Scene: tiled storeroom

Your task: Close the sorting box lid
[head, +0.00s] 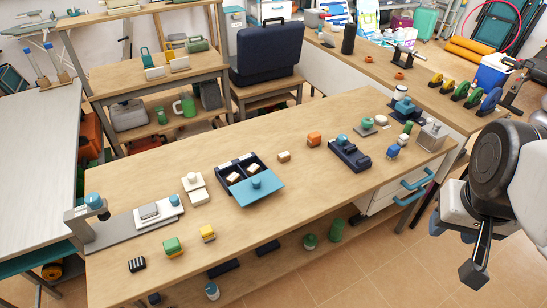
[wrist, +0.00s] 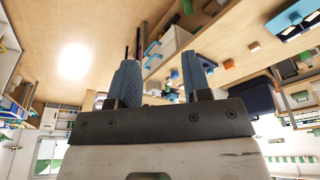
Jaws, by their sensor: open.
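The sorting box (head: 228,172) is a dark navy tray on the middle of the wooden workbench, with pale blocks visible in its open compartments. How far the lid overlaps the box is hard to tell. In the wrist view, the lid (wrist: 296,10) appears at the upper right edge, partly cut off. My gripper (head: 452,235) is far to the right of the box, off the bench's right end. Its two blue fingers (wrist: 160,77) are apart with nothing between them.
A small wooden block (head: 284,156), an orange block (head: 314,139) and a navy fixture (head: 349,154) stand right of the box. A white-and-cream device (head: 195,190) stands left. Yellow (head: 208,233) and green (head: 173,246) blocks sit front left. Bench surface before the lid is clear.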

